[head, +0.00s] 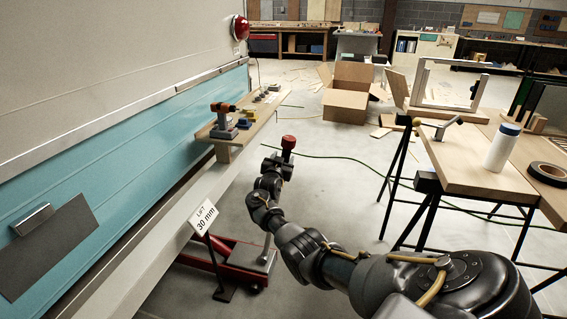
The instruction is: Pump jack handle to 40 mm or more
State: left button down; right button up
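The red floor jack (235,262) sits on the floor beside the camper's lower edge. A sign (204,216) on a stand in front of it reads "LIFT 30 mm". A handle shaft rises from the jack and is partly hidden behind my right arm. The handle's red grip (289,142) shows at the top. My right gripper (279,158) is at the handle, just below the red grip. Its fingers are dark and small, so I cannot see whether they are closed around the handle. My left gripper is out of view.
A wooden shelf (222,140) with a drill and small parts juts from the blue camper side (120,170). A workbench (460,165) with a white bottle and black tape stands right. An open cardboard box (346,105) and a green cable lie behind. The floor between is mostly clear.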

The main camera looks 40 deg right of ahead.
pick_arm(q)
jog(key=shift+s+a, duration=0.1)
pick_arm(e)
jog(key=shift+s+f, duration=0.15)
jog(key=shift+f, duration=0.1)
jog(key=shift+s+a, duration=0.15)
jog(key=shift+a, duration=0.1)
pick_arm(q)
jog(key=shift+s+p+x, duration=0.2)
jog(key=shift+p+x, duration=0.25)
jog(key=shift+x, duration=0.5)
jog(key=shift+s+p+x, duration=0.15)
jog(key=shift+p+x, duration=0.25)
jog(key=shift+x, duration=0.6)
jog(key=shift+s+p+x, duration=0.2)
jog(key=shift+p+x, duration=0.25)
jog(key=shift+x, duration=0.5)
pick_arm(e)
jog(key=v, duration=1)
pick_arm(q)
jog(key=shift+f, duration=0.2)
pick_arm(e)
jog(key=shift+a, duration=0.1)
jog(key=shift+c, duration=0.4)
